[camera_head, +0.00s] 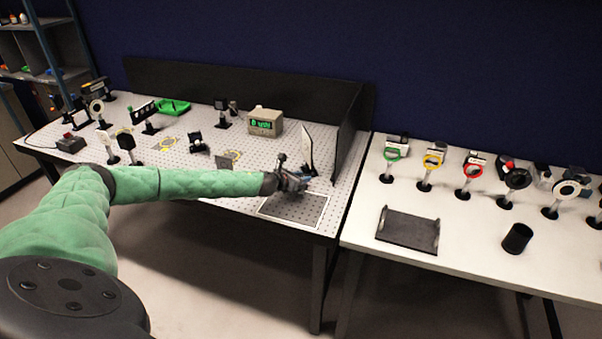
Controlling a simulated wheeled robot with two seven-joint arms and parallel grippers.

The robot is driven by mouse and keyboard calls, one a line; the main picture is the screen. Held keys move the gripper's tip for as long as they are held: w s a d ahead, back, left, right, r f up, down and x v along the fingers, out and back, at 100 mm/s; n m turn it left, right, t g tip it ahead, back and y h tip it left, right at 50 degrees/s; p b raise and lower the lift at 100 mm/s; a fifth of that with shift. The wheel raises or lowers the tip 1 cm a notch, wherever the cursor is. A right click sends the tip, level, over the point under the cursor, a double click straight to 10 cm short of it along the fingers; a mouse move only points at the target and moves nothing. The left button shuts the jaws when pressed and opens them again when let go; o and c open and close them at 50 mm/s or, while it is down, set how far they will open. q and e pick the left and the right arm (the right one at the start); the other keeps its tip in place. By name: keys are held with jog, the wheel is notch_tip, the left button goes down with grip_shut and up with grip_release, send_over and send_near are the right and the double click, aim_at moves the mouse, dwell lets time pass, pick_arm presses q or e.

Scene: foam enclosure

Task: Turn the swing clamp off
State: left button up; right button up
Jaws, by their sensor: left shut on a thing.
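My left arm, in a green sleeve, reaches in from the left across the front of the perforated optical table (215,190). My left gripper (296,180) is at the table's right part, just in front of an upright white panel (308,150). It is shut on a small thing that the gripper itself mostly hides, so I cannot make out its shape. I cannot tell the swing clamp apart from the small parts around the gripper. My right gripper is not in view.
A dark framed plate (295,208) lies on the table just below the gripper. A meter with a green display (265,122) stands behind. A black wall (347,135) closes the right side. The right table holds a black tray (408,230), a black cup (517,238) and several mounted optics.

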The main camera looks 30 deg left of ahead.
pick_arm(q)
jog(key=shift+d+r+n+y+p, duration=0.15)
jog(key=shift+n+y+p, duration=0.85)
jog(key=shift+y+p, duration=0.2)
jog(key=shift+d+n+y+p, duration=0.1)
jog(key=shift+n+y+p, duration=0.7)
jog(key=shift+y, duration=0.1)
jog(key=shift+d+n+g+y+p, duration=0.25)
jog(key=shift+n+y+p, duration=0.4)
jog(key=shift+n+y, duration=0.45)
jog(key=shift+w+n+g+y, duration=0.1)
jog(key=shift+n+g+y, duration=0.45)
jog(key=shift+n+y, duration=0.45)
jog(key=n+g+y, duration=0.2)
jog(key=n+y, duration=0.1)
jog(key=shift+w+d, duration=0.15)
jog(key=shift+d, duration=0.05)
jog(key=n+g+y, duration=0.2)
jog(key=shift+w+n+g, duration=0.15)
jog(key=shift+n+g, duration=0.15)
jog(key=shift+n, duration=0.1)
jog(key=shift+n+g+y, duration=0.5)
jog(key=shift+y, duration=0.1)
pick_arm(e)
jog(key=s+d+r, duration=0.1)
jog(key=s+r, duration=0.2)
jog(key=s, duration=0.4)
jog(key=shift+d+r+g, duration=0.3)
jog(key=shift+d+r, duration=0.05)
